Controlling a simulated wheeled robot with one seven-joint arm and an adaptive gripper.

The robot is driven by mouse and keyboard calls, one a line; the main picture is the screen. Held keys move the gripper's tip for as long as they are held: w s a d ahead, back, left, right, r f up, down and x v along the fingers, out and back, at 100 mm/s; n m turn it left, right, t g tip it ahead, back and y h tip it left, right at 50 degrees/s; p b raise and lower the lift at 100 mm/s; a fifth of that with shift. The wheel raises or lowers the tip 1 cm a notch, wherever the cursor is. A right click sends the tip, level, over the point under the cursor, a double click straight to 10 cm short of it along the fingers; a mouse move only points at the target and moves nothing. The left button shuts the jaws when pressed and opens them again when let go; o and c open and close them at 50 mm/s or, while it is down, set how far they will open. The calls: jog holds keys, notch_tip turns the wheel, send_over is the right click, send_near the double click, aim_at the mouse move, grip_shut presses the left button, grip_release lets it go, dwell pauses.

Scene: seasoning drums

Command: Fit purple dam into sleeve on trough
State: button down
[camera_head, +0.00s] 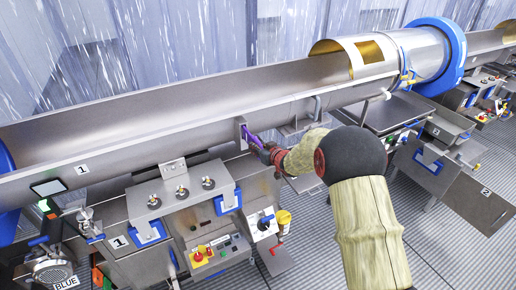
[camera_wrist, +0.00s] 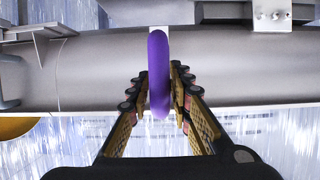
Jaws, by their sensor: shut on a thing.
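The purple dam (camera_wrist: 159,75) is a rounded purple piece held upright between the fingers in the wrist view. My gripper (camera_wrist: 159,95) is shut on it. In the head view my gripper (camera_head: 262,147) is at the front side of the long metal trough (camera_head: 210,115), and a bit of the purple dam (camera_head: 251,138) shows just beyond the fingers. A small metal bracket, seemingly the sleeve (camera_head: 241,133), is on the trough's side right beside the dam. I cannot tell whether the dam is inside it. The trough wall (camera_wrist: 90,75) lies behind the dam in the wrist view.
A control box with knobs (camera_head: 180,192) sits below the trough to the left. A yellow cup-like part (camera_head: 284,217) hangs below my gripper. A drum with a blue ring (camera_head: 440,55) is at the trough's right end. Open grated floor (camera_head: 310,245) lies in front.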

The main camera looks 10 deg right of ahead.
aim_at(256, 139)
jog(key=shift+w+a+r+p, duration=0.1)
jog(key=shift+w+a+p, duration=0.3)
jog(key=shift+w, duration=1.1)
jog(key=shift+w+a+r+p, duration=0.1)
jog(key=shift+w+a+p, duration=0.35)
jog(key=shift+w, duration=1.1)
jog(key=shift+w+a+p, duration=0.1)
jog(key=shift+w+a, duration=0.55)
jog(key=shift+w, duration=0.85)
jog(key=c, duration=1.5)
grip_release()
jog(key=shift+f, duration=0.15)
jog(key=shift+c, duration=0.2)
jog(key=shift+s, duration=0.1)
jog(key=shift+f, duration=0.15)
jog(key=v, duration=1.2)
